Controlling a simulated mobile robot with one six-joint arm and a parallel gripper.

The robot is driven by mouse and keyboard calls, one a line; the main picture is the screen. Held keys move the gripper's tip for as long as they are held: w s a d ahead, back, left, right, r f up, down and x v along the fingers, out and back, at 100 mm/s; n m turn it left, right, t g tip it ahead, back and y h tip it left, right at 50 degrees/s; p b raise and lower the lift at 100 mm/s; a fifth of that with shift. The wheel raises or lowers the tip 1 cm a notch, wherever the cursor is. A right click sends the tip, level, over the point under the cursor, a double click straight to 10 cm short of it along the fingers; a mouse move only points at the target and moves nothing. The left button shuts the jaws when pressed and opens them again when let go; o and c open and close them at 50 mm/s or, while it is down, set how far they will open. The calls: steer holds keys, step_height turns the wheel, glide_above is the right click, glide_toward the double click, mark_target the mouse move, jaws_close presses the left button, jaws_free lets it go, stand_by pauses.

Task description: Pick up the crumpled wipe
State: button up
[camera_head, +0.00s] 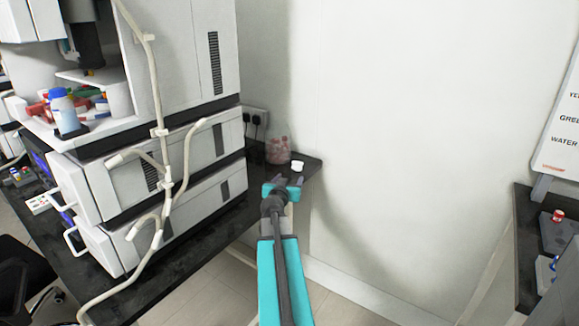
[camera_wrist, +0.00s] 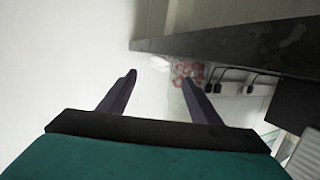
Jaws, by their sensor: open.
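A small white lump (camera_head: 297,165), which looks like the crumpled wipe, lies at the far right corner of the black bench (camera_head: 315,163). It is too small in the picture to make out its folds. My gripper (camera_head: 284,182) is open and empty, just on the near side of the lump and apart from it. In the wrist view, both dark fingers of my gripper (camera_wrist: 158,82) are spread with nothing held. A faint pale patch (camera_wrist: 160,62) shows beyond the gap between them; I cannot tell for sure that it is the wipe.
A clear container with reddish contents (camera_head: 277,151) stands left of the lump and also shows in the wrist view (camera_wrist: 184,70). A wall socket with plugs (camera_head: 256,120) is behind it. Stacked white instruments (camera_head: 215,150) with pale tubing fill the left.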

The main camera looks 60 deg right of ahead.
mark_target(296, 168)
steer(key=shift+w, duration=0.15)
steer(key=shift+w+d+f, duration=0.1)
steer(key=shift+w+d, duration=0.15)
steer(key=shift+d, duration=0.45)
steer(key=shift+p+x, duration=0.7)
steer(key=shift+x, duration=2.85)
steer(key=shift+s, duration=0.1)
steer(key=shift+d, duration=0.15)
steer(key=shift+p+x, duration=0.6)
steer(key=shift+x, duration=0.6)
steer(key=shift+p+x, duration=0.3)
steer(key=shift+x, duration=0.95)
steer(key=shift+s, duration=0.1)
steer(key=c, duration=1.1)
